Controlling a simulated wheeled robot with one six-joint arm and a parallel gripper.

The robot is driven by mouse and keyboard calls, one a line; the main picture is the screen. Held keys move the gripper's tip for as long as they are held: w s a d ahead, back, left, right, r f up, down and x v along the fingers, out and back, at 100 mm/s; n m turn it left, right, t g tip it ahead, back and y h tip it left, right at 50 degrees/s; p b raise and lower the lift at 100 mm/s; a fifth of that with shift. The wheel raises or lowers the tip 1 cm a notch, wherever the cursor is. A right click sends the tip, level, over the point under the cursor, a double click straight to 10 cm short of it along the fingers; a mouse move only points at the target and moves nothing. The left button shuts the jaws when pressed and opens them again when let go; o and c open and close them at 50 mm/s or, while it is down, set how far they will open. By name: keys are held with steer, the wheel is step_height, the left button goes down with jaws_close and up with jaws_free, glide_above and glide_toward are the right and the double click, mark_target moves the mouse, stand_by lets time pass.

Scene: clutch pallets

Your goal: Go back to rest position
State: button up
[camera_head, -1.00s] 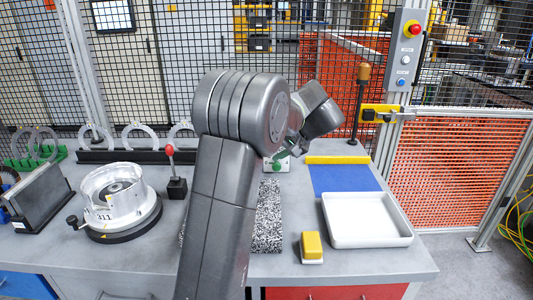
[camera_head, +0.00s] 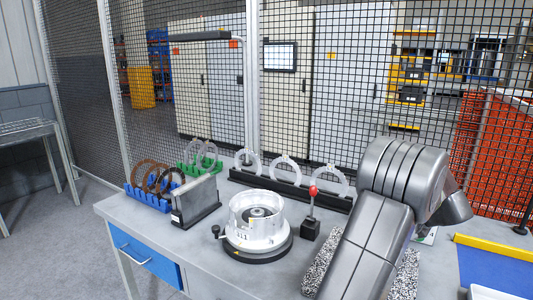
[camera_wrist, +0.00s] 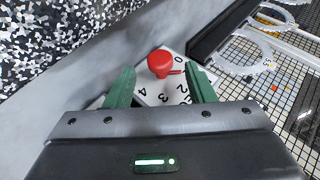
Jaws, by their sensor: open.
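My gripper (camera_wrist: 161,86) shows in the wrist view with two green fingers spread apart and nothing held between them. A red knob (camera_wrist: 159,63) on a white numbered plate (camera_wrist: 178,92) lies beyond the fingertips, in line with the gap. I cannot tell how far the fingertips are from the plate. In the head view my bent arm fills the right side and hides most of the gripper.
The grey bench holds a silver clutch housing (camera_head: 257,222), a red-knobbed lever (camera_head: 313,198), a rack of pale rings (camera_head: 285,187), a blue rack (camera_head: 150,200) and a dark upright plate (camera_head: 196,201). A blue mat (camera_head: 495,272) lies right. Mesh fencing stands behind.

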steer(key=shift+x, duration=1.45)
